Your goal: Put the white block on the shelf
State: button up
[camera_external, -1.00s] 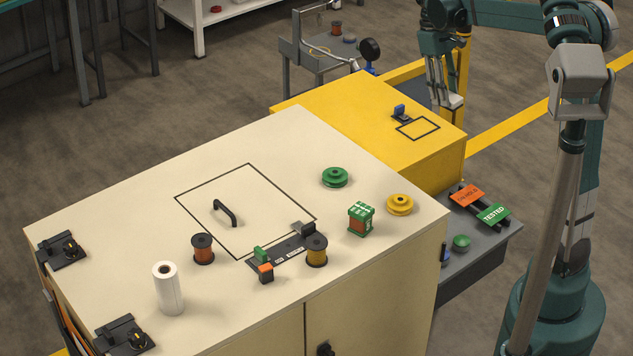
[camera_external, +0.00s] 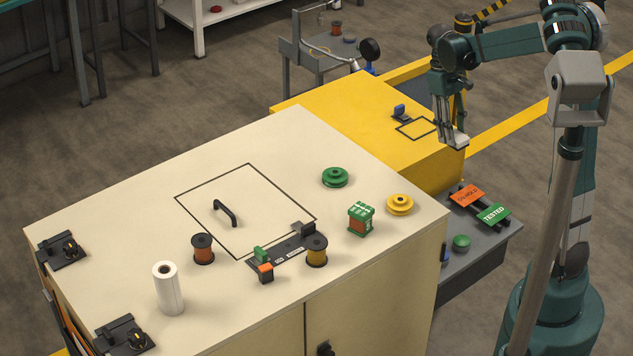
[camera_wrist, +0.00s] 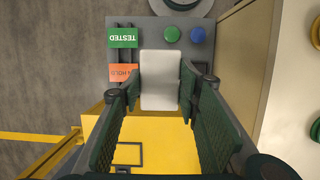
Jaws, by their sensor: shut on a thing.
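My gripper (camera_external: 452,138) is shut on the white block (camera_external: 458,141), which shows between the finger pads in the wrist view (camera_wrist: 160,80). In the external view the block appears in front of the right corner of the yellow cabinet (camera_external: 370,110). A grey shelf (camera_external: 478,262) juts out beside the beige cabinet. It bears an orange sign (camera_external: 467,195), a green TESTED sign (camera_external: 494,214) and a green button. In the wrist view the block covers part of the grey shelf (camera_wrist: 185,60). The block looks apart from the shelf; its exact height is hard to tell.
The beige cabinet (camera_external: 110,215) carries spools, a white roll (camera_external: 168,288), green (camera_external: 335,177) and yellow (camera_external: 400,204) pulleys and a green-topped box (camera_external: 361,219). A blue button (camera_wrist: 197,35) stands beside the green one (camera_wrist: 172,35) on the shelf.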

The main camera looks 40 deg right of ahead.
notch_tip(320, 180, down, 21)
jog(key=shift+f, duration=0.2)
jog(key=shift+f, duration=0.1)
dwell(0.4)
jog(key=shift+f+b, duration=0.8)
jog(key=shift+f, duration=2.25)
jog(key=shift+f, duration=0.1)
jog(key=shift+f+b, duration=0.5)
jog(key=shift+f, duration=1.25)
jog(key=shift+f, duration=0.2)
jog(key=o, duration=0.9)
jog(key=shift+r, duration=0.25)
